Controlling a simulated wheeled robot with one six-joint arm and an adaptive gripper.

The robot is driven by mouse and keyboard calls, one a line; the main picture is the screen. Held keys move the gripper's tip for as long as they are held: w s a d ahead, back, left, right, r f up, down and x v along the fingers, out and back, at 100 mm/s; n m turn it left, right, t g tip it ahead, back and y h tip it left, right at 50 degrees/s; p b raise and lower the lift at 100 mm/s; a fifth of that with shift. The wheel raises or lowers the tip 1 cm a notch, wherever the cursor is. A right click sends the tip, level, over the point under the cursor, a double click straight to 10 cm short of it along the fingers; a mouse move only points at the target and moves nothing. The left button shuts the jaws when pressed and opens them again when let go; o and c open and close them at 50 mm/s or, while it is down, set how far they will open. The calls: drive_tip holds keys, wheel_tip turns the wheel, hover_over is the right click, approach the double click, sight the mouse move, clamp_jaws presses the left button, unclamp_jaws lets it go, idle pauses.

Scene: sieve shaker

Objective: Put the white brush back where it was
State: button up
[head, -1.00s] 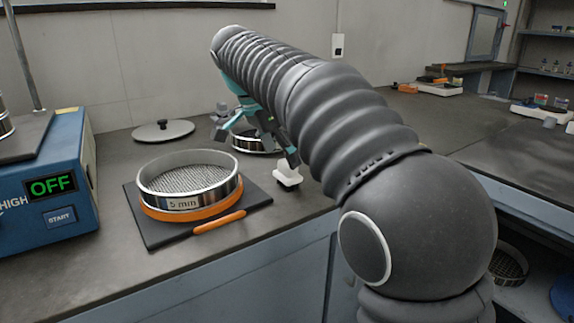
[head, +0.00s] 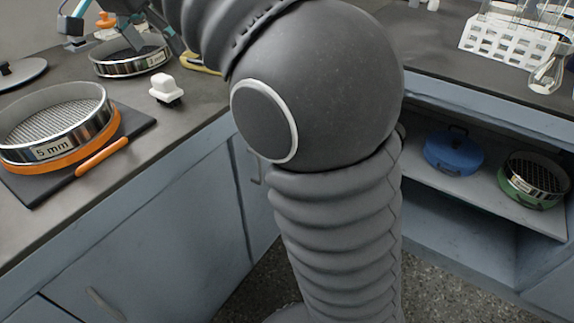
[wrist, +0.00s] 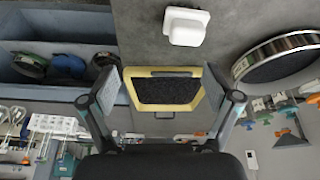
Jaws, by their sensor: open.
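The white brush (head: 166,89) stands upright on the dark counter, its dark bristles downward, to the right of the 5 mm sieve. It also shows at the top of the wrist view (wrist: 186,26). My gripper (head: 104,30) is open and empty, beyond the brush at the upper left of the head view and partly cut off. In the wrist view its spread fingers (wrist: 160,88) frame a yellow-rimmed tray with a black inside (wrist: 168,90). A yellow edge of that tray shows beside my arm in the head view (head: 203,62). The brush is apart from the fingers.
Another sieve (head: 130,58) and a grey lid (head: 20,72) lie behind. A lower shelf at right holds a blue pan (head: 453,152) and a green-based sieve (head: 535,180).

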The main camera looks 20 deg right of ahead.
drive_tip(key=s+d+f+n+t+y, duration=0.1)
drive_tip(key=s+d+f+n+y, duration=0.1)
drive_tip(key=s+d+f+n, duration=0.65)
drive_tip(key=s+d+f+t, duration=0.1)
drive_tip(key=s+d+f, duration=0.2)
drive_tip(key=s+f, duration=0.3)
drive_tip(key=s+d+f+y, duration=0.1)
drive_tip(key=s+d+f, duration=0.3)
drive_tip(key=s+f, duration=0.3)
drive_tip(key=shift+s+f+n+t, duration=0.15)
drive_tip(key=shift+s+n+t, duration=0.25)
drive_tip(key=shift+s, duration=0.85)
